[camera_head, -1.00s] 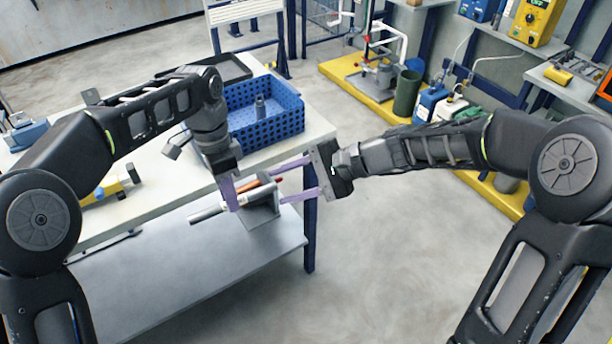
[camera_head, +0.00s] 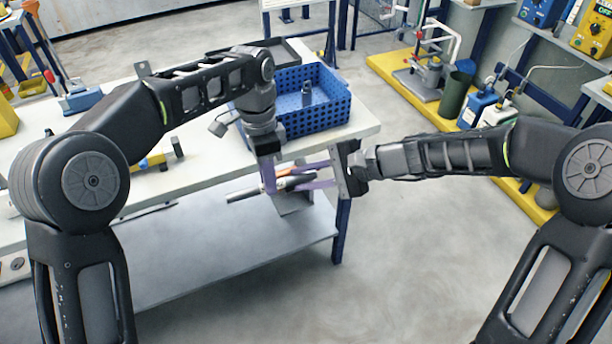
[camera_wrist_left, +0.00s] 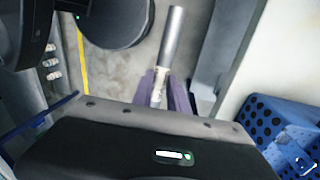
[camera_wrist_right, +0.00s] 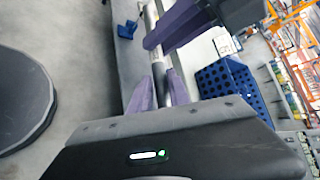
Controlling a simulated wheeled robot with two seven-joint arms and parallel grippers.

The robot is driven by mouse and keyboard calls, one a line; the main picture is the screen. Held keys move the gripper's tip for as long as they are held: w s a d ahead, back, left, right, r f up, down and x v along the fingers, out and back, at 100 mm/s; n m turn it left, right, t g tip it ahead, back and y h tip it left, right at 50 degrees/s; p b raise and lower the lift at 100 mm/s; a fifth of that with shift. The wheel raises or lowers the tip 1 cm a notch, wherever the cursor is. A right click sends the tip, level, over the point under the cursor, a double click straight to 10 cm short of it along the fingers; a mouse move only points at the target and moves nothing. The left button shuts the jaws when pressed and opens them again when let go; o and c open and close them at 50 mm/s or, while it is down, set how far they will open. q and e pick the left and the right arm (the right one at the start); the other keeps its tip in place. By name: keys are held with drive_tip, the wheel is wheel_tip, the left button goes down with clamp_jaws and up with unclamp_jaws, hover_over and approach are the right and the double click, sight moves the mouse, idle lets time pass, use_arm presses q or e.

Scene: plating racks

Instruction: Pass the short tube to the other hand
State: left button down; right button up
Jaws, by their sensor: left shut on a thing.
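The short tube (camera_head: 243,195) is a grey metal cylinder, held in the air near the table's front corner. My left gripper (camera_head: 269,184) is shut on it; in the left wrist view the tube (camera_wrist_left: 174,35) sticks out past the purple fingers (camera_wrist_left: 163,92). My right gripper (camera_head: 293,178) comes from the right with its two purple fingers apart, at the tube's right part close to the left fingers. In the right wrist view the tube (camera_wrist_right: 177,88) runs toward the right palm between the fingers. Whether they touch it is unclear.
A copper-coloured piece (camera_head: 298,171) and a grey block (camera_head: 294,204) are close behind and below the grippers. A blue perforated crate (camera_head: 330,117) with a grey part stands on the table (camera_head: 200,165).

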clamp_jaws()
use_arm(q)
drive_tip(key=c, duration=1.2)
unclamp_jaws()
